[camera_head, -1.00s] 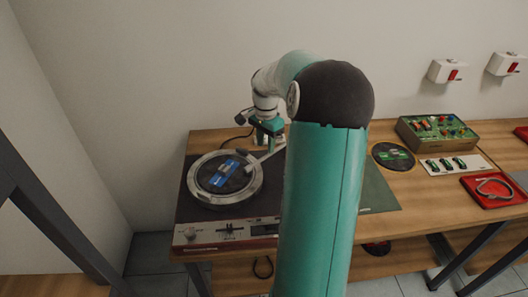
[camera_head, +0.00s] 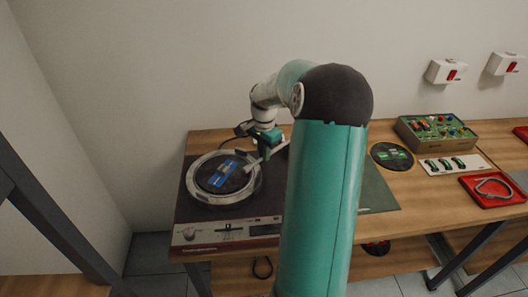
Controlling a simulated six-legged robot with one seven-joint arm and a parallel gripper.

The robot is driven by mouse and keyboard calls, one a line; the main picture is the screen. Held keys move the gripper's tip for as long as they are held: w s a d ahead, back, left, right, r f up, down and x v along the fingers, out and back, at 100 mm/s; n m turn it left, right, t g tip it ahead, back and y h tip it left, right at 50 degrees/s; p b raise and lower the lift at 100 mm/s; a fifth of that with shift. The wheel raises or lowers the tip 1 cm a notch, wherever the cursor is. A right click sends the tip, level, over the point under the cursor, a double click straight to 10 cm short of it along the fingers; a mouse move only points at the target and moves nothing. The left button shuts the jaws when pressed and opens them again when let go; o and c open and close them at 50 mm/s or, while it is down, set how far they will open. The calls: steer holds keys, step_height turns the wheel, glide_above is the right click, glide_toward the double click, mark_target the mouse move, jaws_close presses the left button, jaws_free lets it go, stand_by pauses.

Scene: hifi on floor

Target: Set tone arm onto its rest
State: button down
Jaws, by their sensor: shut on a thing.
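The turntable (camera_head: 190,218) stands at the left of the wooden table, with a round platter (camera_head: 246,192) in a silver ring. A dark record with a blue label (camera_head: 224,174) lies on the platter. The light tone arm (camera_head: 282,146) runs at the turntable's right, with its front end by the platter's right edge. My gripper (camera_head: 265,153) is over the tone arm, right of the platter, and is shut on it. My arm hides the right part of the turntable. The arm rest cannot be made out.
A dark disc (camera_head: 392,155) lies on the table right of my arm, near a green mat (camera_head: 376,192). A box with a green panel (camera_head: 436,131), a white strip (camera_head: 452,164) and a red tray (camera_head: 494,189) stand further right. A wall is close behind.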

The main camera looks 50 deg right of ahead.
steer(key=shift+s, duration=0.1)
steer(key=shift+s+n, duration=1.35)
steer(key=shift+n, duration=0.05)
steer(key=s+n, duration=0.1)
steer(key=s+d+n, duration=0.2)
steer(key=s+n, duration=0.1)
steer(key=shift+s, duration=0.1)
steer(key=shift+s+d+n, duration=0.55)
steer(key=shift+s+n, duration=0.1)
steer(key=shift+n, duration=0.3)
steer(key=shift+s+d+n, duration=0.55)
steer(key=shift+s+n, duration=0.1)
steer(key=shift+n, duration=0.3)
steer(key=c, duration=1.5)
jaws_free()
steer(key=shift+s+d, duration=0.1)
steer(key=shift+o, duration=0.2)
steer(key=shift+r, duration=0.15)
